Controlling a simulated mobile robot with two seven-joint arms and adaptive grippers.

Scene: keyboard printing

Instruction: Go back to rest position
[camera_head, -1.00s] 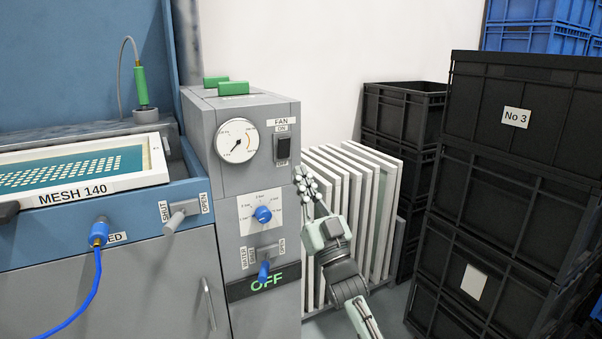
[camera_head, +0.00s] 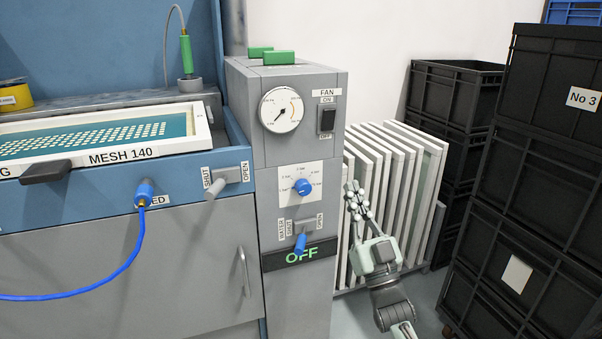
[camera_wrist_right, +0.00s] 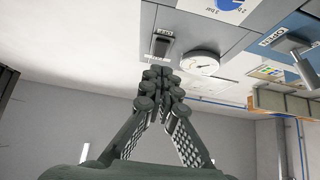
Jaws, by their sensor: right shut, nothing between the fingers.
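My right gripper (camera_head: 358,202) is shut and empty in the head view. It is raised in front of the white frames, just right of the grey control cabinet (camera_head: 298,149), and touches nothing that I can see. In the right wrist view its fingers (camera_wrist_right: 160,85) come together in front of the cabinet, with the fan switch (camera_wrist_right: 161,45) beyond them. The cabinet carries a round gauge (camera_head: 282,109), a blue knob (camera_head: 303,187), a blue-handled lever (camera_head: 300,243) and a display reading OFF (camera_head: 301,255). My left gripper is not in view.
Upright white frames (camera_head: 404,180) stand in a rack behind my right arm. Black crates (camera_head: 535,165) are stacked at the right. A blue bench with a MESH 140 screen (camera_head: 120,156) and a blue hose (camera_head: 128,262) is at the left.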

